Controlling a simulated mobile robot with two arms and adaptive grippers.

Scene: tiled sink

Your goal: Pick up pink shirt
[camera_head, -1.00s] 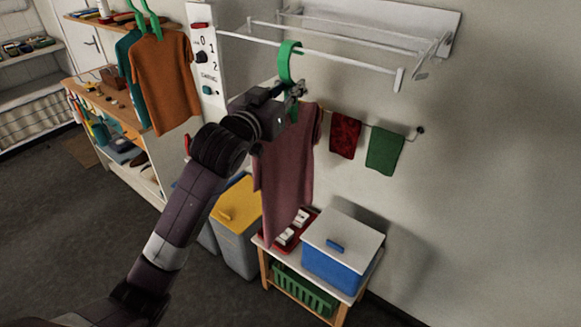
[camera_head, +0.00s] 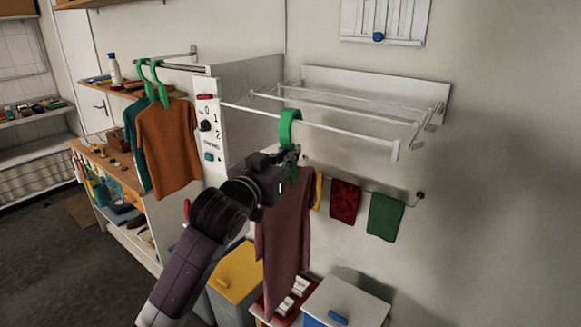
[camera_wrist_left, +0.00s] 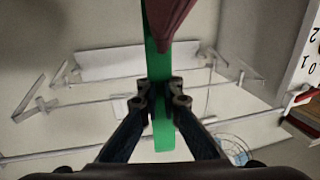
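The pink shirt (camera_head: 284,235), a dusky mauve-pink, hangs from a green hanger (camera_head: 290,128) at the front rail of the wall rack. The hanger's hook is at the rail; I cannot tell whether the rail bears its weight. My left gripper (camera_head: 290,160) is shut on the hanger just below the hook and hides part of it and the shirt's top. In the left wrist view, both fingertips (camera_wrist_left: 161,97) close on the green hanger (camera_wrist_left: 164,133), and part of the shirt (camera_wrist_left: 168,20) shows at the top. My right gripper is not in view.
The white wall rack (camera_head: 345,133) is behind the hanger. An orange shirt (camera_head: 168,150) hangs at left beside a control panel (camera_head: 208,140). Red (camera_head: 344,202) and green cloths (camera_head: 385,217) hang at right. A yellow-lidded bin (camera_head: 236,272) and white-lidded box (camera_head: 345,300) stand below.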

